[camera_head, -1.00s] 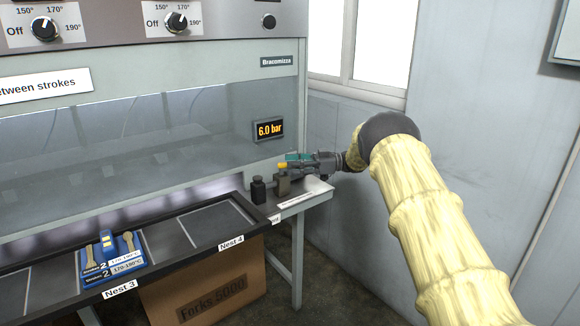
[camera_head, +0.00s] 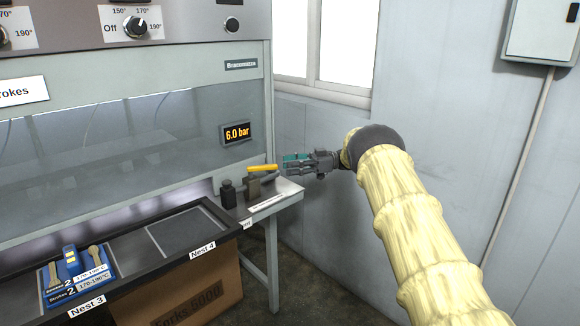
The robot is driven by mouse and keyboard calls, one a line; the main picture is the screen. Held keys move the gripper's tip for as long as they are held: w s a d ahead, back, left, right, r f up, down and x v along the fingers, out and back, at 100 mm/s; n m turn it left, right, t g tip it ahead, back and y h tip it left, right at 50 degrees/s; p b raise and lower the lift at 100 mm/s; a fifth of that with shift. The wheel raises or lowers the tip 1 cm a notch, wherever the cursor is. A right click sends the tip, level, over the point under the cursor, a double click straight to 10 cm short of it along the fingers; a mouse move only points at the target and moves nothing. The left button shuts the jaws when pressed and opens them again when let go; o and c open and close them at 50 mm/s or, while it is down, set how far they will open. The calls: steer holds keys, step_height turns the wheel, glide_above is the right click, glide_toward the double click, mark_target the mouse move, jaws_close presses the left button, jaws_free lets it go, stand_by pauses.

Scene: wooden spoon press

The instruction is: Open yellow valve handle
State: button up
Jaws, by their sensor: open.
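My gripper (camera_head: 286,162) is open, just right of and slightly behind the handle's right end. A small gap seems to show between them, but I cannot tell whether they touch. The gripper's fingers point left toward the press.
A dark small cylinder (camera_head: 228,194) stands left of the valve. A blue block with wooden spoons (camera_head: 77,272) lies in Nest 3. Nest 4 (camera_head: 187,234) is empty. A grey wall bounds the right side.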

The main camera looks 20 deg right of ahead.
steer(key=c, duration=0.6)
steer(key=shift+a+t, duration=0.15)
steer(key=shift+t, duration=0.15)
jaws_close()
steer(key=s+a+n+t+h+p, duration=0.35)
steer(key=s+n+t+h, duration=0.65)
steer(key=s, duration=0.6)
steer(key=m+t+y+p, duration=0.1)
steer(key=y, duration=0.1)
glide_toward(260, 169)
steer(key=a, duration=0.3)
steer(key=shift+w+d+f+p, duration=0.15)
steer(key=shift+w+p, duration=0.1)
steer(key=shift+w, duration=0.7)
steer(key=shift+w+d+p, duration=0.1)
steer(key=shift+w+p, duration=0.15)
steer(key=shift+w, duration=0.7)
